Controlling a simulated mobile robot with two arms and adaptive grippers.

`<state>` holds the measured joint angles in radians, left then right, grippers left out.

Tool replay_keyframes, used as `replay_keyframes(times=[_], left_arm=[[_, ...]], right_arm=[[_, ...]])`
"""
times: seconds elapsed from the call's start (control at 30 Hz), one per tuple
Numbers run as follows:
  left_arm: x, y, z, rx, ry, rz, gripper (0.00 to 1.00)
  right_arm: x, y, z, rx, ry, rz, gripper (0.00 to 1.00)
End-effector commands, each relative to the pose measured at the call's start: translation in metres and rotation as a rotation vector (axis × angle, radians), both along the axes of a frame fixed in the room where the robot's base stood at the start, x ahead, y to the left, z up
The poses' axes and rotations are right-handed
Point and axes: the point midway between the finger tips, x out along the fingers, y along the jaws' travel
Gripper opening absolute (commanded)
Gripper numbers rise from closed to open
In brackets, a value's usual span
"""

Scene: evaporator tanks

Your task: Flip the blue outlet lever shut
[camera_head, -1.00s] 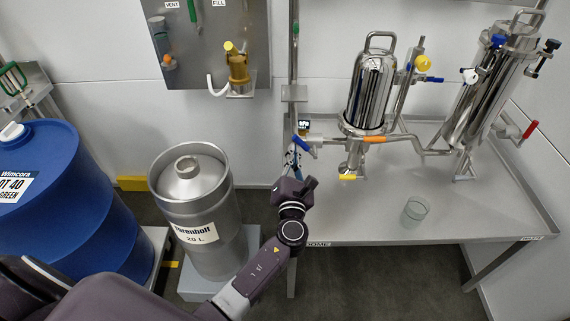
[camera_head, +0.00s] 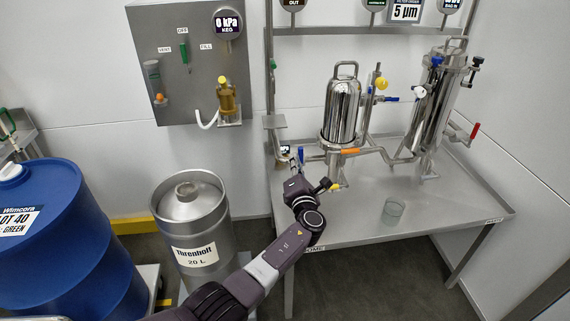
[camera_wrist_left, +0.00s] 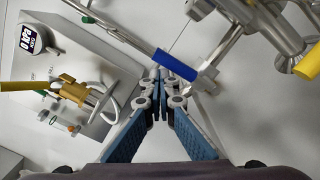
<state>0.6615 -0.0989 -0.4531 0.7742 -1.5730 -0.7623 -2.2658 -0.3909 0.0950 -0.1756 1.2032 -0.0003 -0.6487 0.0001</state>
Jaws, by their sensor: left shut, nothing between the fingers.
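The blue lever (camera_head: 300,155) sits on the piping at the left end of the steel table, left of the orange lever (camera_head: 350,151). In the left wrist view the blue lever (camera_wrist_left: 176,64) runs slanted, just past my fingertips. My left gripper (camera_head: 290,158) is beside the lever in the head view, partly hidden by its own wrist. In the left wrist view the fingers of my left gripper (camera_wrist_left: 162,74) are together with nothing between them. I cannot tell whether they touch the lever. My right gripper is not in view.
A shiny filter housing (camera_head: 342,108) and a second housing (camera_head: 432,105) stand on the steel table (camera_head: 440,208). A yellow handle (camera_head: 335,187) and a glass beaker (camera_head: 393,211) are nearby. A keg (camera_head: 192,215) and a blue drum (camera_head: 50,245) stand at left.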

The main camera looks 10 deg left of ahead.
Motion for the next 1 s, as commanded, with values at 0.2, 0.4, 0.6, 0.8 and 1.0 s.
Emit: replay_keyframes(times=[0.2, 0.4, 0.6, 0.8, 1.0], left_arm=[[0.001, -0.013, 0.003, -0.001, -0.002, -0.002, 0.0], [0.001, -0.017, 0.002, -0.001, -0.002, -0.003, 0.0], [0.001, -0.018, 0.002, -0.002, -0.002, -0.005, 0.0], [0.0, -0.019, 0.002, -0.003, -0.001, -0.007, 0.0], [-0.011, -0.023, 0.0, -0.005, -0.001, -0.007, 0.0]], right_arm=[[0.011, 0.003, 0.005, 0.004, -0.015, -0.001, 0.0], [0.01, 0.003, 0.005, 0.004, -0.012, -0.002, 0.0], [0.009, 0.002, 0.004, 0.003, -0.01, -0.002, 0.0], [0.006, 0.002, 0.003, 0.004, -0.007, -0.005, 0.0], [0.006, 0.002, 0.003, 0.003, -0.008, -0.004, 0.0]])
